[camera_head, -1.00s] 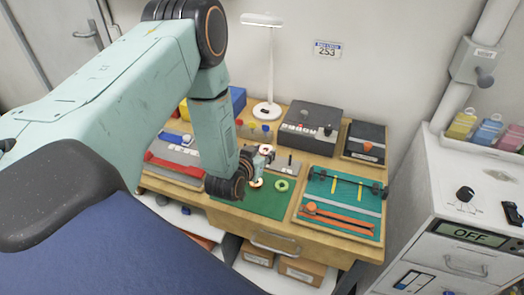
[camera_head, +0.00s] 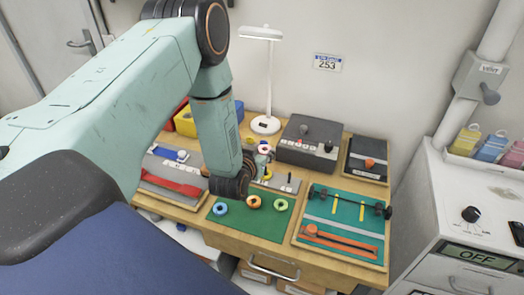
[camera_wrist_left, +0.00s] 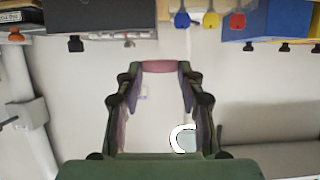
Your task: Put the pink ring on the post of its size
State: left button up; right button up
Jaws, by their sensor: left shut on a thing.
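The pink ring (camera_head: 264,148) is between the fingertips of my left gripper (camera_head: 263,156), above the back of the table. In the left wrist view the ring (camera_wrist_left: 158,66) shows as a pink band between the tips of the shut-on fingers. The grey post board (camera_head: 287,187) lies below and behind the gripper, with a dark post and a yellow ring (camera_head: 267,174) on it; my arm hides part of it. Blue (camera_head: 221,208), orange (camera_head: 254,201) and green (camera_head: 281,204) rings lie on the green mat (camera_head: 252,226). My right gripper is not in view.
A white lamp (camera_head: 266,124) and a dark grey box (camera_head: 309,143) stand behind. A teal board (camera_head: 343,225) with orange tools lies right. A grey panel with a red tool (camera_head: 172,185) lies left. A control cabinet (camera_head: 455,220) stands far right.

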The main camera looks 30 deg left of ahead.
pick_arm(q)
jog(key=f+b, duration=0.1)
jog(key=f, duration=0.1)
jog(key=f+b, duration=0.1)
jog(key=shift+w+d+f, duration=0.1)
jog(key=shift+w+f, duration=0.25)
jog(key=shift+s+f+b, duration=0.1)
jog(key=shift+f+b, duration=0.6)
jog(key=shift+b, duration=0.05)
jog(key=shift+s+f+b, duration=0.15)
jog(key=shift+b, duration=0.15)
jog(key=shift+f, duration=0.1)
jog(key=shift+w+f, duration=0.1)
jog(key=shift+w, duration=0.2)
jog(key=shift+s, duration=0.15)
